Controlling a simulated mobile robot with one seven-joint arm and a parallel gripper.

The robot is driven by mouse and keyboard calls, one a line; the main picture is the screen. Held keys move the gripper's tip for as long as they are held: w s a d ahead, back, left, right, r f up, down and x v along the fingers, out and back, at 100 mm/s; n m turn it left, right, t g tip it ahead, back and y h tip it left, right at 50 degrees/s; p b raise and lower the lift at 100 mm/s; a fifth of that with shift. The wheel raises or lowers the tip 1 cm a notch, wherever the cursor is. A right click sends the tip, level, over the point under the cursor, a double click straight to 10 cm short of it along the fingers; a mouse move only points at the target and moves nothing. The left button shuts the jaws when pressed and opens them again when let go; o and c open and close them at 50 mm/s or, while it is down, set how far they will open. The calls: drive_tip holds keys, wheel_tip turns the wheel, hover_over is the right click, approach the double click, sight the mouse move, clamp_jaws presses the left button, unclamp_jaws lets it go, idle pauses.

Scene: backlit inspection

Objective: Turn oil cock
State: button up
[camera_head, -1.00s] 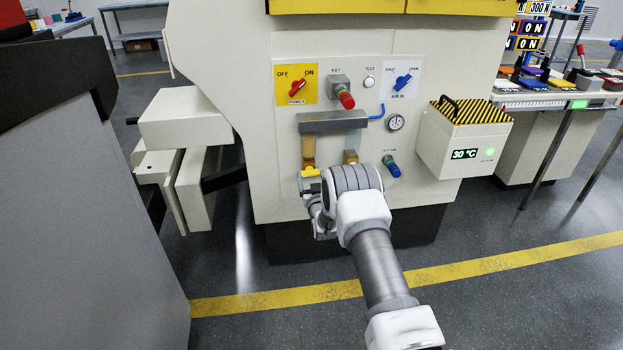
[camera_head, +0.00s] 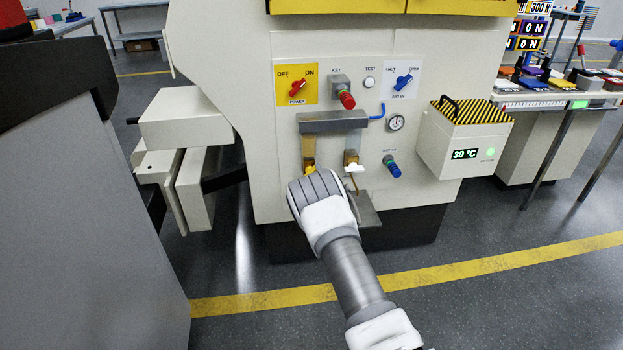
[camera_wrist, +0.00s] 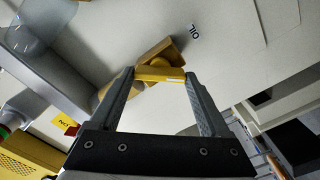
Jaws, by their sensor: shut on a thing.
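The oil cock is a brass fitting with a yellow lever (camera_wrist: 160,74), beside a small "OIL" label (camera_wrist: 194,30) in the wrist view. My gripper (camera_wrist: 161,80) is shut on the yellow lever, with one finger at each end of it. The lever lies crosswise between the fingertips in that view. In the head view, only the top of the yellow cock (camera_head: 308,163) shows, below the left sight glass; my wrist hides the rest and the gripper's fingers.
A second cock with a white handle (camera_head: 355,168) sits to the right, above a grey tray (camera_head: 366,210). A grey reservoir (camera_head: 333,121) is above.

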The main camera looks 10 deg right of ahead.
drive_tip(key=shift+f+n, duration=0.15)
drive_tip(key=shift+n, duration=4.05)
drive_tip(key=shift+d, duration=0.1)
drive_tip(key=o, duration=1.2)
drive_tip(key=s+p, duration=0.5)
drive_tip(key=s, duration=1.2)
drive_tip(key=shift+s, duration=0.3)
drive_tip(key=shift+w, duration=0.1)
